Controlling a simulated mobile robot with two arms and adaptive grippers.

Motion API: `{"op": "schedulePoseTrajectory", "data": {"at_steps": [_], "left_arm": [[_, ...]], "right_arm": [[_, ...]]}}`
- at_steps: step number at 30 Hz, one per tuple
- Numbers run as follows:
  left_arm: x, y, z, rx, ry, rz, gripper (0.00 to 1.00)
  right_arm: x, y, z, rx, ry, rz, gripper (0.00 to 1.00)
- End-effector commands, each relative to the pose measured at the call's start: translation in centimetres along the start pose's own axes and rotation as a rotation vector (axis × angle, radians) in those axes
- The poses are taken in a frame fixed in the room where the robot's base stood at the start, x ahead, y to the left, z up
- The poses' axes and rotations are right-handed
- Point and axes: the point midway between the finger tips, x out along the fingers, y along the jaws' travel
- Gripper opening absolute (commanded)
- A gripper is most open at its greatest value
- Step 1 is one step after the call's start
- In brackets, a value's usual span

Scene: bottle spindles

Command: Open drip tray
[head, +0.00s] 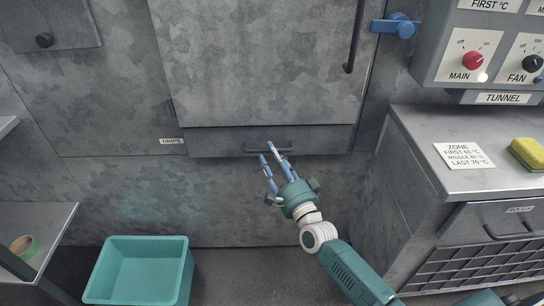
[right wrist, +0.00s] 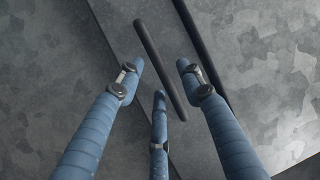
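The drip tray (head: 225,141) is a flat grey metal front low on the machine, beside a white label reading "DRIPS" (head: 171,141). It looks closed, flush with the panel. Its dark bar handle (head: 262,151) runs along the front; in the right wrist view the handle (right wrist: 160,68) lies between my spread fingers. My right gripper (head: 273,158) is open with blue fingers, at the handle's right part. In the right wrist view the right gripper (right wrist: 160,85) has its fingers apart around the bar, and I cannot tell whether they touch it.
A teal bin (head: 137,240) stands on the floor at lower left. A shelf with a roll of tape (head: 24,247) is at far left. A cabinet with a yellow sponge (head: 527,154) on top is at right. A large door with a vertical handle (head: 355,37) is above the tray.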

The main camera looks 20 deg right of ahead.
Motion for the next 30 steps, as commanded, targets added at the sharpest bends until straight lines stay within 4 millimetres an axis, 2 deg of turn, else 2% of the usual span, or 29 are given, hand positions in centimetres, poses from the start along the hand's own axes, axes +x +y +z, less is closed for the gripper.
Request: {"op": "schedulePoseTrajectory", "data": {"at_steps": [3,11,17,28,30], "left_arm": [[-0.23,-0.03,0.0,0.0,-0.001,-0.001,0.4],[-0.35,-0.03,-0.06,-0.001,0.0,-0.001,0.4],[-0.34,-0.03,-0.07,-0.001,0.0,-0.001,0.4],[-0.39,-0.03,-0.33,-0.001,0.009,0.0,0.4],[0.53,0.0,0.15,0.001,-0.003,0.0,0.4]], "right_arm": [[0.62,-0.01,0.01,0.0,0.0,-0.001,0.37],[0.71,-0.01,0.01,-0.001,0.0,0.0,0.37],[0.69,-0.01,0.0,0.0,0.0,0.0,0.0],[0.38,-0.07,0.13,0.0,-0.001,0.001,0.0],[0.08,-0.14,0.27,0.001,-0.001,0.002,0.0]]}}
